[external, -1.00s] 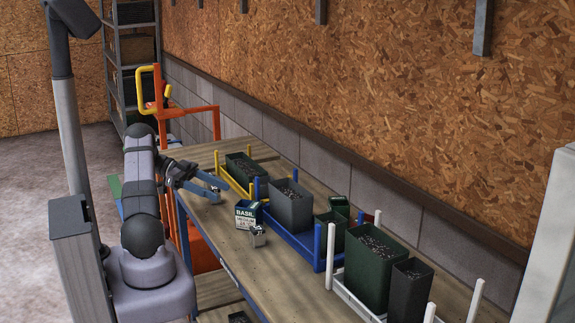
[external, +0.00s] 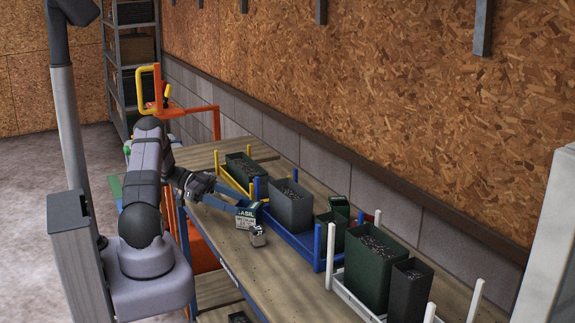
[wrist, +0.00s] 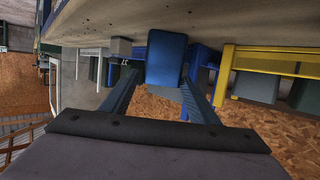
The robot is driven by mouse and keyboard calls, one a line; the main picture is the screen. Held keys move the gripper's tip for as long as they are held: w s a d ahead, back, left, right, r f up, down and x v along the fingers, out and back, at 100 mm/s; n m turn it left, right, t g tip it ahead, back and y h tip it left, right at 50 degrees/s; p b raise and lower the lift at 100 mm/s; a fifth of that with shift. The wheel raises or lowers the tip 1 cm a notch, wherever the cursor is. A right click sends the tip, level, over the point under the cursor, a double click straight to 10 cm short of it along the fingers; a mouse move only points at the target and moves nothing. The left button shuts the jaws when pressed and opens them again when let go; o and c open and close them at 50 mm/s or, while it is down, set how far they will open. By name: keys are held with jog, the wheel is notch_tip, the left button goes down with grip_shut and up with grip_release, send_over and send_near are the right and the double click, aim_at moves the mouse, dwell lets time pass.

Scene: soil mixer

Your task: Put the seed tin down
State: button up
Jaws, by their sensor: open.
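The seed tin, a small green and white box marked BASIL (external: 246,222), stands on the wooden bench. In the wrist view a blue box-shaped body, seemingly the tin's other side (wrist: 166,58), lies between my fingers. My gripper (external: 246,207) is open, with its blue fingers reaching to the tin's upper part from the left. In the wrist view my gripper (wrist: 162,82) has one finger on each side of the tin. I cannot tell whether either finger touches it. The fingers partly cover the tin in the external view.
A small silver block (external: 258,237) stands close in front of the tin. A blue rack (external: 298,238) with a grey pot (external: 291,206) is just right of it. A yellow rack (external: 237,182) lies behind, and a white rack (external: 355,302) with dark pots lies farther right.

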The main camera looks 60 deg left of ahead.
aim_at(259, 214)
jog(key=shift+p+x, duration=1.45)
jog(key=shift+x, duration=0.8)
jog(key=shift+w+d+f, duration=0.1)
jog(key=shift+w+f, duration=0.15)
jog(key=shift+f, duration=0.1)
jog(key=c, duration=1)
jog(key=shift+o, duration=0.2)
jog(key=shift+r, duration=0.1)
notch_tip(259, 214, up, 18)
jog(key=b, duration=0.4)
